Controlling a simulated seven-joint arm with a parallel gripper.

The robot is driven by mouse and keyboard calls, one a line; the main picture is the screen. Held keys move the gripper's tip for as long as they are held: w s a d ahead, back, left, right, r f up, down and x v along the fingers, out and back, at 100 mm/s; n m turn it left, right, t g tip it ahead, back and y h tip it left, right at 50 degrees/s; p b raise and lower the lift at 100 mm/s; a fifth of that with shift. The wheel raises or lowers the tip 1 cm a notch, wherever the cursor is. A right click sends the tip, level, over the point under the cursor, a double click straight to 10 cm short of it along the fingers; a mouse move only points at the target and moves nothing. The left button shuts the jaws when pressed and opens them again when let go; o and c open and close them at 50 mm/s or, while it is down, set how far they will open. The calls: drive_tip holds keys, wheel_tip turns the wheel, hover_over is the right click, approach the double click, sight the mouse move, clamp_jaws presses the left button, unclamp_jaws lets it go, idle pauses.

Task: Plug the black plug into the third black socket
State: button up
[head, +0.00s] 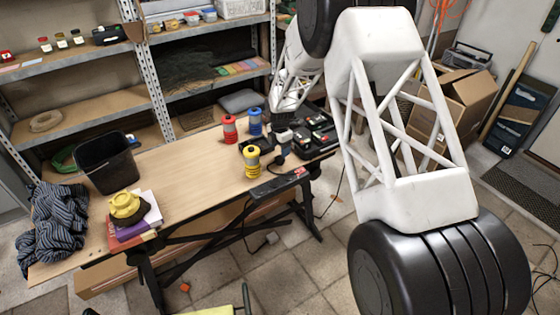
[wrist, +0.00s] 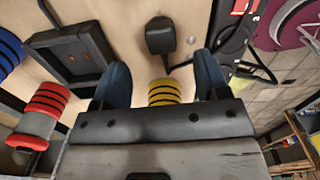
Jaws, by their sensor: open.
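My gripper (wrist: 161,72) is open, its two dark fingers apart with nothing clasped between them. In the head view it hangs over the right part of the workbench, largely masked by my arm. A black plug-like block (wrist: 160,36) with a short dark cable lies on the bench just beyond the fingertips in the wrist view; it shows small in the head view (head: 280,159). Several black box-like units (head: 318,136), possibly the sockets, stand at the bench's right end. I cannot tell which is the third.
A yellow ridged spool (wrist: 163,93) shows between the fingers, lower down. Red (head: 229,129) and blue (head: 255,122) spools stand behind, beside a black shallow tray (wrist: 72,52). A black bin (head: 105,162) and yellow object (head: 126,207) are left; the bench (head: 185,160) middle is clear.

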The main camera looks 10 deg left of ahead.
sight(280, 158)
drive_tip(key=shift+f, duration=0.4)
drive_tip(key=shift+f, duration=0.1)
drive_tip(key=shift+f, duration=2.5)
drive_tip(key=c, duration=1)
drive_tip(key=shift+o, duration=0.2)
drive_tip(key=shift+r, duration=0.2)
